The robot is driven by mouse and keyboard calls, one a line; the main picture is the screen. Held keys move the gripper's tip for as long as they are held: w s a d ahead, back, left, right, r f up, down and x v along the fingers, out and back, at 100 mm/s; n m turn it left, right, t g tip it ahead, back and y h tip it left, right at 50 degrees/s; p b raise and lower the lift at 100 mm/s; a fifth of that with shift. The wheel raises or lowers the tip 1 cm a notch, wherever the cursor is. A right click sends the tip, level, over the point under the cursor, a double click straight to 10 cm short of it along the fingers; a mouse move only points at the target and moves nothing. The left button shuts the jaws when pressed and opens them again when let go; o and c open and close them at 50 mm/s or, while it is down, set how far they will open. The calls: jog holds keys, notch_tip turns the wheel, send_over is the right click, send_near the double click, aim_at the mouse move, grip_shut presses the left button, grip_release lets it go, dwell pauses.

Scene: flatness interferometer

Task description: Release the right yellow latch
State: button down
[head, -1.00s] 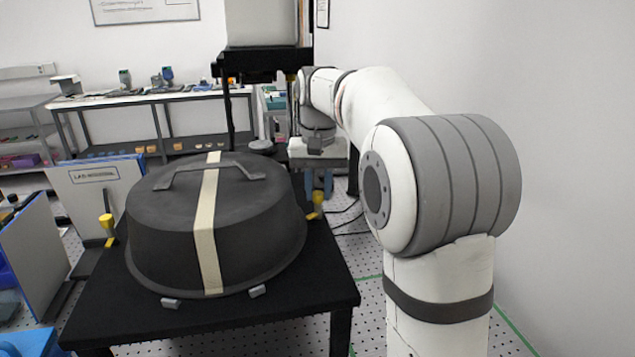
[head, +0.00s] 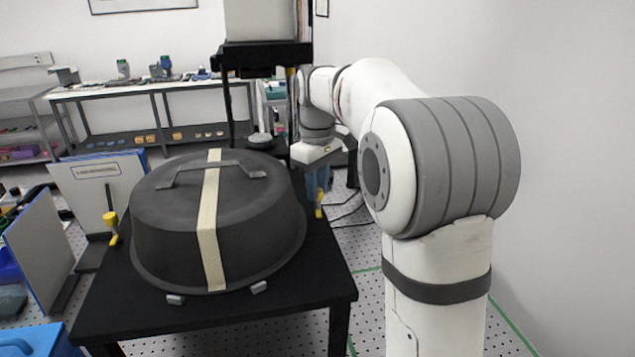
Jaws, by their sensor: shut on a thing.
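The right yellow latch (head: 319,204) stands at the right edge of the black table, beside the dark round cover. My gripper (head: 318,188) reaches down over it from above with bluish fingers. The fingers are shut on the upper part of the latch and partly hide it; its lower yellow part shows below them. The left yellow latch (head: 111,222) stands upright on the other side of the cover, apart from my gripper. The cover (head: 160,240) is a dark domed lid with a handle on top and a cream strip across it.
The black table (head: 120,315) carries the cover and has two small grey blocks at its front. White panels (head: 97,195) stand at the left. A white wall is close on the right. A dark stand (head: 262,57) rises behind the cover.

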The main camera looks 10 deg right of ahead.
jog(key=shift+n, duration=0.6)
jog(key=c, duration=1.2)
grip_release()
notch_tip(320, 180, up, 8)
jog(key=shift+f, duration=0.1)
jog(key=shift+s+f, duration=0.1)
